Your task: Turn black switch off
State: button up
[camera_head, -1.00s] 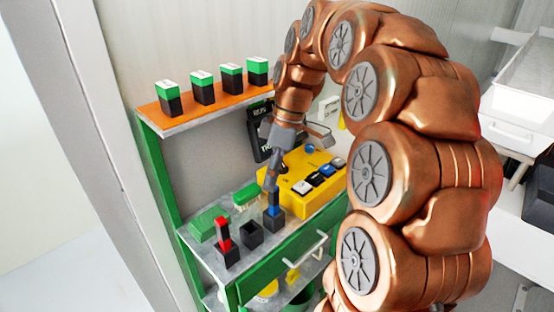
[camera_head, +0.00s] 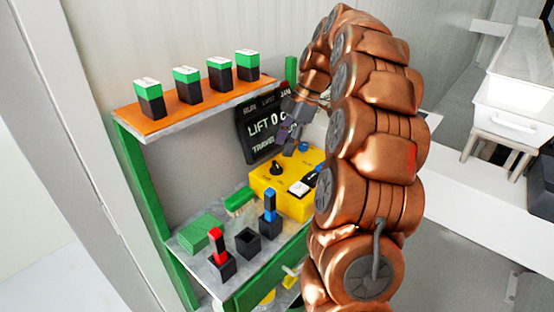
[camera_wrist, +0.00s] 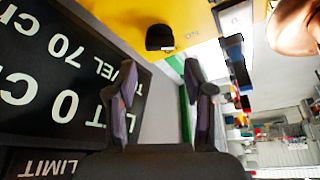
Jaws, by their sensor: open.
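The black switch (camera_head: 277,168) is a round knob on the top left of the yellow box (camera_head: 262,187). In the wrist view the black switch (camera_wrist: 160,38) shows at the top, with faint "ON" lettering beside it. My gripper (camera_head: 289,149) is near the back of the yellow box, in front of the black display (camera_head: 258,130), just above and right of the switch. In the wrist view my gripper (camera_wrist: 160,85) has its two fingers apart with nothing between them. The switch appears beyond the fingertips, and I see no contact.
White and blue rocker switches (camera_head: 300,188) sit on the box's right part, partly behind my arm. The shelf (camera_head: 200,108) above holds several green-and-black blocks.

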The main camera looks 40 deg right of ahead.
aim_at(276, 164)
jog(key=shift+p+x, duration=0.5)
jog(key=shift+x, duration=2.4)
jog(key=shift+f, duration=0.1)
jog(key=c, duration=0.9)
